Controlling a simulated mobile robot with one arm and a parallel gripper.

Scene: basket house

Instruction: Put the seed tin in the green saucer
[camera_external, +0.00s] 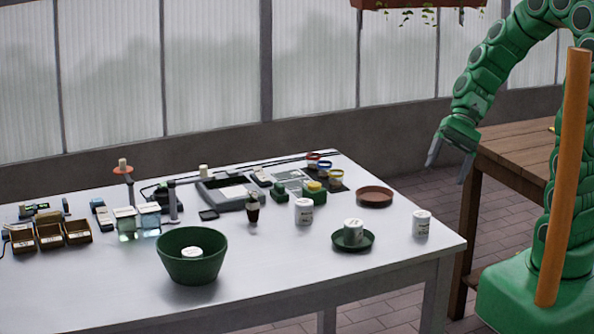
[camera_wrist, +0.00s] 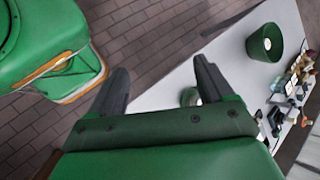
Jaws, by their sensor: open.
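The green saucer (camera_external: 340,246) lies near the front right of the white table, with a white lidded tin (camera_external: 353,230) standing in it. Similar white tins stand behind it (camera_external: 304,211) and near the right edge (camera_external: 421,223). Another white lidded thing (camera_external: 192,252) sits inside the green bowl (camera_external: 178,268). I cannot read the labels, so I cannot tell which is the seed tin. My gripper (camera_external: 450,163) is open and empty, in the air right of and above the table. In the wrist view my gripper (camera_wrist: 162,75) partly hides the saucer.
A brown saucer (camera_external: 375,196) and a dark bottle (camera_external: 252,208) stand on the table. Small trays (camera_external: 50,235), glass jars (camera_external: 137,222) and a grey device (camera_external: 228,193) crowd the left and back. A wooden bench (camera_external: 515,150) stands at right. The table's front right is mostly clear.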

